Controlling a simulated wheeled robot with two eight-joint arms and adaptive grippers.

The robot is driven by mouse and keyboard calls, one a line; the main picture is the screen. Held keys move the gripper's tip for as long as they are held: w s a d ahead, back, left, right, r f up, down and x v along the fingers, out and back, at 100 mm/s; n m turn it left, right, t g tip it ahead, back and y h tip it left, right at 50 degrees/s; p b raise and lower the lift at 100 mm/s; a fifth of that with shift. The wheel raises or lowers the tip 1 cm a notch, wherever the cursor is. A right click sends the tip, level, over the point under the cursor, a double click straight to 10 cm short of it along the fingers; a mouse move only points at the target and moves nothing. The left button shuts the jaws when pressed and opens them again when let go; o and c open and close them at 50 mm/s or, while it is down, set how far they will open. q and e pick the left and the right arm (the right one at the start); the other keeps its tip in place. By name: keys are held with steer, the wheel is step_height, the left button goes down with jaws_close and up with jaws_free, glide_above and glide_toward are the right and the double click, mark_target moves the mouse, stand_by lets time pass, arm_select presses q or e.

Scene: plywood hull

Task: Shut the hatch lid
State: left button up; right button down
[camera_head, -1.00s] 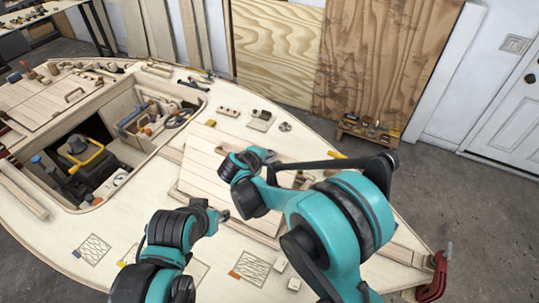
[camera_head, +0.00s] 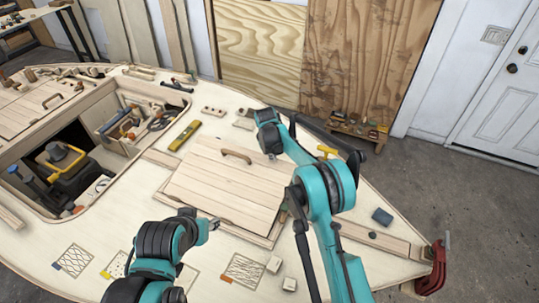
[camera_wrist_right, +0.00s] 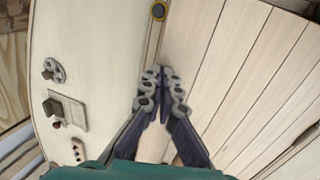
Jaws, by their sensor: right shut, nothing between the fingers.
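A pale plank hatch lid (camera_head: 225,185) with a wooden handle (camera_head: 236,155) lies in the middle of the deck. It looks flat or nearly flat over its frame; I cannot tell whether it sits fully down. My right gripper (camera_head: 271,151) is at the lid's far right side. In the right wrist view the gripper (camera_wrist_right: 160,85) is shut and empty, its fingertips over the wooden frame strip beside the lid (camera_wrist_right: 235,80). My left gripper (camera_head: 213,225) is near the lid's front left edge, too small to read.
Left of the lid is an open well with a yellow-handled toolbox (camera_head: 65,160). A yellow level (camera_head: 184,135) lies between them. A second handled panel (camera_head: 35,108) is at far left. Small blocks (camera_head: 274,264) and a red clamp (camera_head: 432,270) are at the front right.

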steer(key=shift+b+x, duration=0.75)
steer(key=shift+x, duration=1.5)
arm_select(q)
step_height(320, 180, down, 2)
arm_select(e)
step_height(320, 180, up, 13)
steer(key=p, duration=0.4)
steer(key=s+d+r+m+b, duration=0.3)
steer(key=s+d+r, duration=0.35)
steer(key=r, duration=0.25)
steer(key=s+d+r+m+t+y+b, duration=0.1)
steer(key=s+d+m, duration=0.25)
steer(key=s, duration=0.65)
steer(key=s+d+r+m+t+b, duration=0.25)
steer(key=s+d, duration=0.25)
steer(key=s, duration=0.6)
arm_select(q)
steer(key=f, duration=0.1)
steer(key=f+b, duration=0.1)
steer(key=f, duration=0.1)
steer(key=shift+w+d+f, duration=0.15)
steer(key=shift+w+f, duration=0.15)
steer(key=shift+f, duration=0.1)
arm_select(e)
steer(key=s+d+f+m, duration=0.3)
steer(key=s+f, duration=0.6)
steer(key=s, duration=0.3)
steer(key=shift+s+d+m+t, duration=0.15)
steer(key=shift+s+m+t, duration=0.3)
steer(key=shift+m, duration=0.35)
